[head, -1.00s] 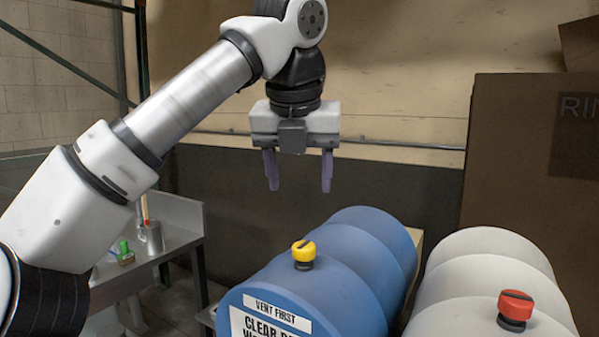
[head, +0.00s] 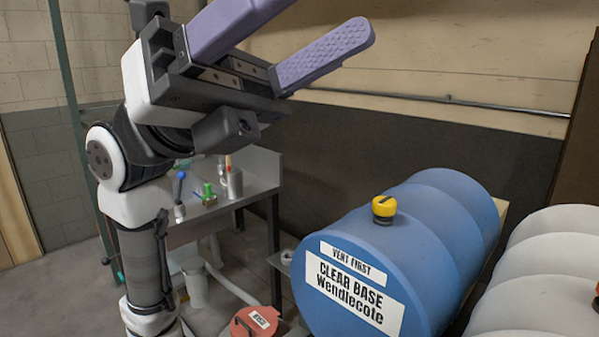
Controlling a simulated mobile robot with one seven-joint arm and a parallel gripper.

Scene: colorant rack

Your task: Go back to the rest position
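My gripper (head: 305,32) is raised close to the camera at the top of the head view. Its two purple fingers stand apart with nothing between them, so it is open and empty. They point up and to the right, and the tip of the upper finger is cut off by the frame. My arm is folded upright at the left. The gripper is clear of the blue drum (head: 448,228), which lies on its side lower right with a yellow cap (head: 384,208) on top and a "CLEAR BASE" label (head: 352,296).
A pale drum (head: 540,275) lies at the right, its red cap (head: 596,297) cut by the frame. A metal bench (head: 262,172) with small tools and a metal cup (head: 235,184) stands behind my arm. A red-lidded container (head: 256,322) is on the floor. Open floor lies left.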

